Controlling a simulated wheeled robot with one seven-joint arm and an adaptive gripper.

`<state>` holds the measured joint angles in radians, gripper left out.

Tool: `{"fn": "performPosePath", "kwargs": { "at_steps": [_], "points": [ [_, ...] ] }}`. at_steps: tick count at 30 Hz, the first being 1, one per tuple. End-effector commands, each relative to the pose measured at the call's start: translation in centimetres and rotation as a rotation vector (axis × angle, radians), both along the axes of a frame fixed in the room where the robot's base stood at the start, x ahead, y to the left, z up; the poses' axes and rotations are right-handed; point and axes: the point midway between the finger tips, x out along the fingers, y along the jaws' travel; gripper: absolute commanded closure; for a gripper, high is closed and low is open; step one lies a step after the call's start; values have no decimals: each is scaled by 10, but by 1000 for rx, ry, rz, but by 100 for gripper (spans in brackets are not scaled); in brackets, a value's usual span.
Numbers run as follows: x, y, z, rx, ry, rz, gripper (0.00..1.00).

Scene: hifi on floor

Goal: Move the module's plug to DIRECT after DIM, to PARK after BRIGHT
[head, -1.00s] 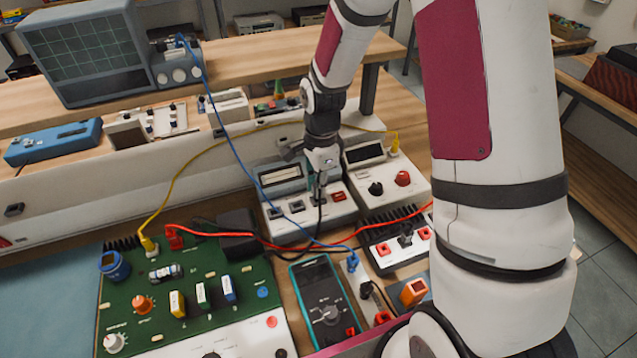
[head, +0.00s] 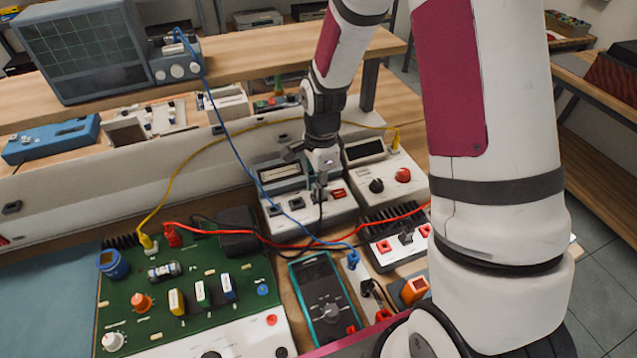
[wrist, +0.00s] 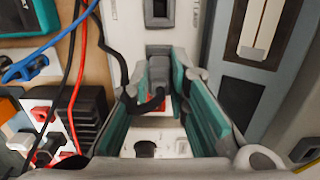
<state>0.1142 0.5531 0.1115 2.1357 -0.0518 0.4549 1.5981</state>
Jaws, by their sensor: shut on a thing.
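The module (head: 306,222) is a white box with a grey display housing and a row of dark and red sockets on its sloped front. My gripper (head: 321,182) is over the right part of this row. In the wrist view, its teal-padded fingers (wrist: 160,78) are shut on the grey plug (wrist: 158,70), with a black cord (wrist: 117,62) curving off to the left. A red socket shows close by the plug. Whether the plug is seated in a socket is hidden by the fingers.
A white unit with black and red knobs (head: 403,178) stands close on the right. A finned black block (head: 389,222) is in front of it. Red (head: 280,244), blue and yellow leads cross the area. A multimeter (head: 324,297) and a green circuit board (head: 205,318) lie in front.

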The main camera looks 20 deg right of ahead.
Motion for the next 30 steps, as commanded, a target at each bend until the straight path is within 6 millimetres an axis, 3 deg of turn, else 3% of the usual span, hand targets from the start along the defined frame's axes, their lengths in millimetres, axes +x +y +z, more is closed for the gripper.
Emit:
{"fn": "performPosePath", "kwargs": {
  "at_steps": [23,24,26,30],
  "points": [
    [0,0,-4,0,0,0,100],
    [0,0,-4,0,0,0,77],
    [0,0,-4,0,0,0,64],
    [0,0,-4,0,0,0,61]
  ]
}}
